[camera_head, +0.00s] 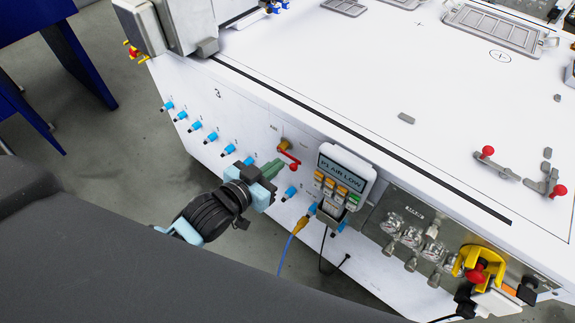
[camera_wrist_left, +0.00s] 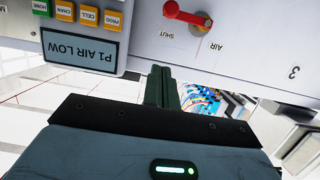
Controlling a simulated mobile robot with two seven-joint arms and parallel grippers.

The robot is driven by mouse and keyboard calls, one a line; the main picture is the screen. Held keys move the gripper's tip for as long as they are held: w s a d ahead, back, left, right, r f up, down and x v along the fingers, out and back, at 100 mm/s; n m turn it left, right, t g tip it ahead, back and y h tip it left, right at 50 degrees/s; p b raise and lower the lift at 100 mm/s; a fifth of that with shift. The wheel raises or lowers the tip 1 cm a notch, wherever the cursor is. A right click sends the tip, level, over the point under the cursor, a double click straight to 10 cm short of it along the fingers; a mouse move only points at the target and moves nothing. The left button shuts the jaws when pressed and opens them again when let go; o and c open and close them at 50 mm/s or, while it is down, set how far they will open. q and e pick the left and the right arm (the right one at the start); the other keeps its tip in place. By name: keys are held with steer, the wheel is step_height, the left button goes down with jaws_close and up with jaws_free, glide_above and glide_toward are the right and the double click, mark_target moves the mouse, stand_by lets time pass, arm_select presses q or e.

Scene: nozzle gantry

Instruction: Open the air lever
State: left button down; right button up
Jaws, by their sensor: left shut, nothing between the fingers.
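The air lever (camera_head: 289,154) is a red handle on a brass-coloured valve on the white front panel of the machine. In the left wrist view the red lever (camera_wrist_left: 187,15) shows near the top, with the labels SHUT and AIR beside it. My left gripper (camera_head: 272,168) is shut and empty, just left of and below the lever in the head view. In the left wrist view its green fingers (camera_wrist_left: 161,84) are together, apart from the lever. My right gripper is not in view.
A handheld display (camera_head: 347,169) reading P1 AIR LOW hangs right of the lever. Several blue fittings (camera_head: 196,125) line the panel on the left. Gauges (camera_head: 411,237) and a red stop button with a yellow guard (camera_head: 476,274) sit further right. The tabletop above is mostly clear.

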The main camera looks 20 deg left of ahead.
arm_select(q)
steer(key=w+d+f, duration=0.1)
steer(key=w+f, duration=0.3)
steer(key=f, duration=0.1)
steer(key=shift+w+d+b, duration=0.35)
steer(key=shift+w+d, duration=0.05)
steer(key=shift+f, duration=0.2)
